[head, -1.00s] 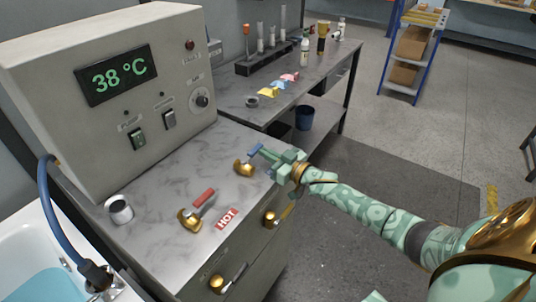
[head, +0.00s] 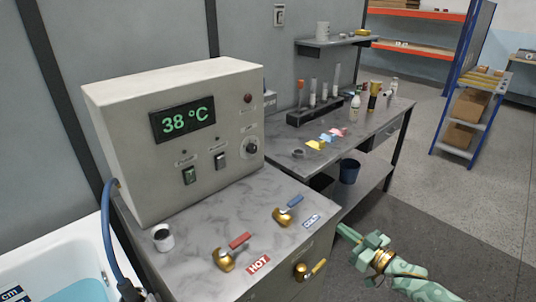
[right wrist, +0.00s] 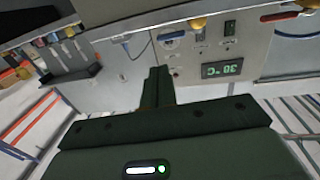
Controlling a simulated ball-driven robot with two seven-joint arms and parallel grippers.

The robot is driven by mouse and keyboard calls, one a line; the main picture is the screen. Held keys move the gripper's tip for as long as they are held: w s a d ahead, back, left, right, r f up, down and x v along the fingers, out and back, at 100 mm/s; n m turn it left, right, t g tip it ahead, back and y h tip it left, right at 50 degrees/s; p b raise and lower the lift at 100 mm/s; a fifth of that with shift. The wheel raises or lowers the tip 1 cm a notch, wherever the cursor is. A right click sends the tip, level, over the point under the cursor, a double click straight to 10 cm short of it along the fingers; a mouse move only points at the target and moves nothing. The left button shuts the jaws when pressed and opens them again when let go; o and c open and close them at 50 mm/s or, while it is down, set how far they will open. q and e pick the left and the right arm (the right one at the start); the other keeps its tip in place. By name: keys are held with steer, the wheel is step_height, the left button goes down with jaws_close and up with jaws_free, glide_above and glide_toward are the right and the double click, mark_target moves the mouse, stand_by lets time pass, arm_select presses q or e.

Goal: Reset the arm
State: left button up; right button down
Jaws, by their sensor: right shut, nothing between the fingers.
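My right gripper (head: 350,235) is at the lower right in the head view, off the right edge of the counter (head: 190,222). Its fingers are shut and empty, also in the right wrist view (right wrist: 158,88). It is apart from the brass valve with the blue handle (head: 290,209), beside the COLD label. A brass valve with a red handle (head: 232,252) stands by the HOT label. The blue handle also shows in the right wrist view (right wrist: 172,36), where the scene appears upside down. My left gripper is not in view.
A control box (head: 205,132) reading 38 °C stands on the counter. A white tub (head: 60,245) with blue water is at the left. Floor at the right is clear.

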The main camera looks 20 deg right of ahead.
steer(key=s+d+f+g+h, duration=0.2)
steer(key=s+d+f+h, duration=0.1)
steer(key=f, duration=0.4)
steer(key=s+d+f+g+h, duration=0.2)
steer(key=d+f, duration=0.1)
steer(key=f, duration=0.5)
steer(key=s+a+f+g+h, duration=0.15)
steer(key=s+f+g, duration=0.25)
steer(key=s+f, duration=0.7)
steer(key=s+a+f+n+g, duration=0.1)
steer(key=s+a+f+g, duration=0.25)
steer(key=s+f, duration=0.4)
steer(key=s+a+f+g, duration=0.2)
steer(key=s+a+f, duration=0.25)
steer(key=s, duration=0.55)
steer(key=s+a+f+g+y, duration=0.1)
steer(key=s+a+f+g, duration=0.2)
steer(key=s+a, duration=0.8)
steer(key=shift+s+a+m, duration=0.2)
steer(key=shift+s+m, duration=0.1)
steer(key=shift+s, duration=0.95)
